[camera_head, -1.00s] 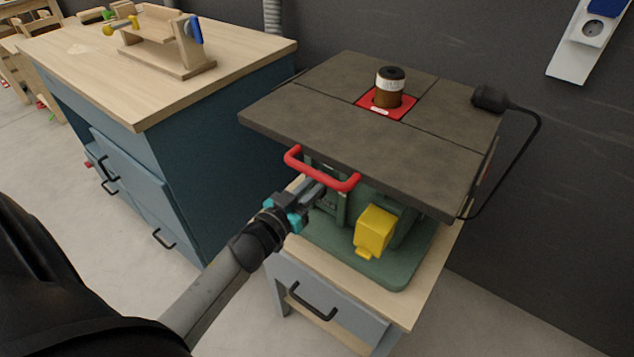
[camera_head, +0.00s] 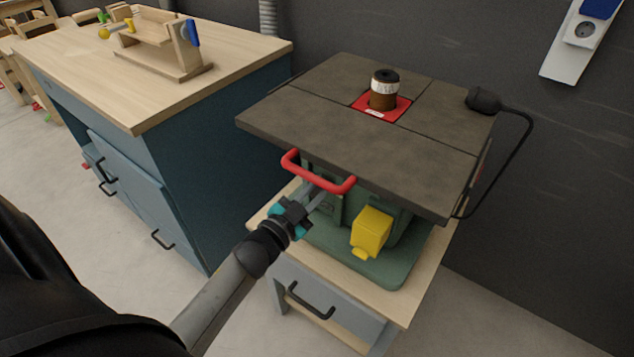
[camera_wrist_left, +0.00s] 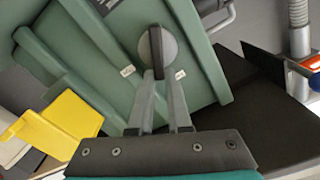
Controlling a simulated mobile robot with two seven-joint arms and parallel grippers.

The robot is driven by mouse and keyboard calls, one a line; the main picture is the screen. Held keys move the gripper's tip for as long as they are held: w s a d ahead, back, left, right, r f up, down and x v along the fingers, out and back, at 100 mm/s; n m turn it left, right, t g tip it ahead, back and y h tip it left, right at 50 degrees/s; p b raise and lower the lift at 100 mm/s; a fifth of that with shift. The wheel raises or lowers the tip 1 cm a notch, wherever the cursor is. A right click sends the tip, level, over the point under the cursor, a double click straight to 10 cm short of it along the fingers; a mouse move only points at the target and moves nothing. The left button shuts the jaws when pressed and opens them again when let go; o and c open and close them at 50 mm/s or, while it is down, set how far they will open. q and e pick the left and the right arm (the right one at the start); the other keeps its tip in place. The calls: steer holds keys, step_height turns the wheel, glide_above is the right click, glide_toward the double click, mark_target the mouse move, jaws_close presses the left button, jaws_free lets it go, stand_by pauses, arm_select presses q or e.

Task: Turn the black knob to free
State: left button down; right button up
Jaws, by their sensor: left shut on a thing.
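The black knob (camera_wrist_left: 156,52) is a narrow bar on a round grey disc on the green machine body (camera_wrist_left: 100,50), in the left wrist view. It stands almost upright in that picture, between two small white labels, one on each side below it. My left gripper (camera_wrist_left: 159,78) is shut on the knob's lower part, one finger on each side. The label texts are too small to read. In the head view my left gripper (camera_head: 316,192) reaches under the red handle bar (camera_head: 318,177), and the knob is hidden there. My right gripper is not in view.
The dark machine table (camera_head: 330,110) overhangs the gripper, with a spindle (camera_head: 384,92) on top. A yellow box (camera_head: 371,231) sits on the machine's front, right of the gripper. A blue workbench (camera_head: 205,165) stands on the left.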

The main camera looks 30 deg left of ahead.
arm_select(q)
steer(key=shift+s+d+f+m+b, duration=0.15)
steer(key=shift+f+m+b, duration=0.3)
steer(key=shift+m, duration=1.6)
steer(key=shift+d+f+m+b, duration=0.1)
steer(key=shift+f+m+b, duration=0.35)
steer(key=shift+m, duration=1.55)
steer(key=shift+s+d+f+m+b, duration=0.15)
steer(key=shift+f+m, duration=0.55)
steer(key=shift+m, duration=1.35)
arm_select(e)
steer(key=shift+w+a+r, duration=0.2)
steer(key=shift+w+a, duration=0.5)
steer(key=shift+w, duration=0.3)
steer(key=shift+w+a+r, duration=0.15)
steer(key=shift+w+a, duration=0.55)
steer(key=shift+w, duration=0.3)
arm_select(q)
steer(key=shift+w, duration=0.1)
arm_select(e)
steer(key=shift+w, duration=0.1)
arm_select(q)
steer(key=c, duration=0.9)
jaws_free()
steer(key=shift+r, duration=0.1)
steer(key=shift+o, duration=0.2)
steer(key=shift+d+r, duration=0.1)
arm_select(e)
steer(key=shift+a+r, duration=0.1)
